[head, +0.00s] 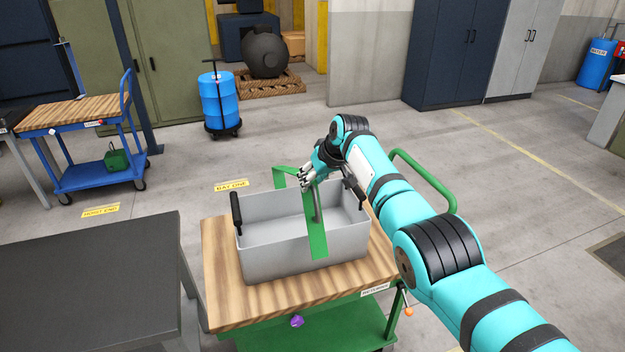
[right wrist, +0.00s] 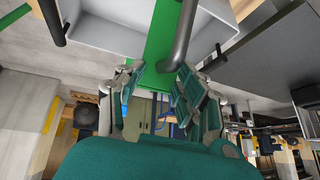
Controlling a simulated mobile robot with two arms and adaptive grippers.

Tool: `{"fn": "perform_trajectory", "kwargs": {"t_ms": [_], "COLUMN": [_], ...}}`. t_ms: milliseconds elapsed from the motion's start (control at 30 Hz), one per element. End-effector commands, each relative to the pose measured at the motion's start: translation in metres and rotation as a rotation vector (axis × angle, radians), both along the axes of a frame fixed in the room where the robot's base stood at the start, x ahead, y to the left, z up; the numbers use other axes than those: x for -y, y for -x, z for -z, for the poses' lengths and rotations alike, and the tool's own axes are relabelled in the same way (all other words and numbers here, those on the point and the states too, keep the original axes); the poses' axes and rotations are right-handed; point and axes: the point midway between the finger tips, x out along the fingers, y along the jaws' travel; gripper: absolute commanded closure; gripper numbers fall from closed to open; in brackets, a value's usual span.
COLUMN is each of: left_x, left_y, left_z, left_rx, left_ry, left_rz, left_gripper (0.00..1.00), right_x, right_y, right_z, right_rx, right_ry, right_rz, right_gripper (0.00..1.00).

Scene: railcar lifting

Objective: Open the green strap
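A grey bin (head: 262,248) with black handles stands on a wood-topped cart. The green strap (head: 317,238) runs over the bin and down its near side; a green part also shows beyond the far rim. A grey curved lever (head: 317,207) sits on the strap. My right gripper (head: 306,181) is above the bin at the strap, hiding part of it. In the right wrist view the right gripper (right wrist: 160,78) is open, its fingers apart. The strap (right wrist: 160,35) and the lever (right wrist: 181,32) are just past its fingertips; contact is unclear. My left gripper is not in view.
The cart's wood top (head: 225,290) has a green push handle (head: 425,180) at the right, near my right arm. A dark table (head: 90,280) stands at the left. A blue cart (head: 95,180) and a blue drum (head: 219,100) are farther back.

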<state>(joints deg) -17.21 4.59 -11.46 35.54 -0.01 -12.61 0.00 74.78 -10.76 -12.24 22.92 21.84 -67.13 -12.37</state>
Motion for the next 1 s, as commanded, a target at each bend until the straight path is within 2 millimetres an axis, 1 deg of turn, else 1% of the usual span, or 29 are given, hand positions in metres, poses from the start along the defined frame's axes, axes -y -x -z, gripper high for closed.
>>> {"fn": "perform_trajectory", "kwargs": {"t_ms": [433, 567, 667, 867, 1000], "left_x": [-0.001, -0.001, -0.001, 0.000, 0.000], "left_y": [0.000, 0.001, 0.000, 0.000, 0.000], "left_z": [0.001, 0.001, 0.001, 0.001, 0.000], "left_rx": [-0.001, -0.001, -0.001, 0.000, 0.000], "left_ry": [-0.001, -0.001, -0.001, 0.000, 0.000], "left_rz": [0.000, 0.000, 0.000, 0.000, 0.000], "left_gripper": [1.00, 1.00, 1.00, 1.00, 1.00], "right_x": [-0.004, -0.004, -0.003, 0.006, 0.015], "right_y": [0.002, 0.003, 0.004, 0.013, 0.023], "right_z": [0.003, 0.001, -0.004, -0.020, -0.040], "right_rx": [-0.005, -0.004, -0.002, 0.002, 0.004], "right_ry": [-0.006, -0.008, -0.009, -0.007, -0.006], "right_rz": [-0.004, -0.005, -0.007, -0.004, -0.002], "right_gripper": [0.64, 0.64, 0.64, 0.64, 0.64]}}
